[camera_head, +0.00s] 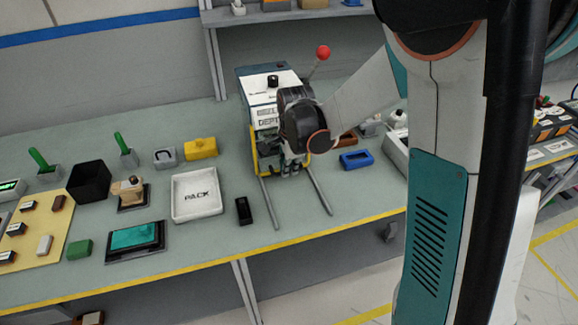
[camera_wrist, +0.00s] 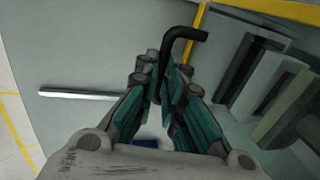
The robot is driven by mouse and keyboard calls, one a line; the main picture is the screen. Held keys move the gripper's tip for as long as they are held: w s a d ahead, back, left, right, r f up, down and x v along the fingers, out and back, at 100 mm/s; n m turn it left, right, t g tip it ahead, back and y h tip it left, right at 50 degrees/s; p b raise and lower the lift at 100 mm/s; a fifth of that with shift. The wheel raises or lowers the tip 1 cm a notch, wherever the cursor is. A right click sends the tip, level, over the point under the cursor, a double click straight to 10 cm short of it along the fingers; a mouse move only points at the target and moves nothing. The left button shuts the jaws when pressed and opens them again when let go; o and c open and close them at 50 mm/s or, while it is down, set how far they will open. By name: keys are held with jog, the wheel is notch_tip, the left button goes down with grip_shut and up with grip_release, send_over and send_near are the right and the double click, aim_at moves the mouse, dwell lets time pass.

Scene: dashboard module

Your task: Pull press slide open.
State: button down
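The press (camera_head: 262,108) stands on the bench, with a white and blue body, a yellow frame at its base and a red-ball lever (camera_head: 322,52). Two bare metal rails (camera_head: 268,203) run from its base toward the bench's front edge; one rail also shows in the wrist view (camera_wrist: 85,95). My gripper (camera_head: 290,168) is low at the press front and hides much of the slide. In the wrist view, a bent black handle (camera_wrist: 186,34) runs down between my fingertips (camera_wrist: 165,88). The fingers are nearly together with the handle between them.
A white PACK tray (camera_head: 197,208) and a small black block (camera_head: 243,210) lie left of the rails. A blue tray (camera_head: 356,160) lies right of the press. The bench's yellow front edge (camera_head: 210,258) is just beyond the rail ends.

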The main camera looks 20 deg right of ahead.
jog(key=s, duration=1.6)
jog(key=shift+s+p, duration=0.35)
jog(key=c, duration=1.7)
grip_release()
jog(key=shift+r, duration=0.1)
jog(key=shift+s+r, duration=0.4)
jog(key=shift+r, duration=1.5)
jog(key=shift+s+r, duration=0.4)
jog(key=shift+r, duration=1.55)
jog(key=shift+s+r, duration=0.4)
jog(key=shift+r, duration=1.5)
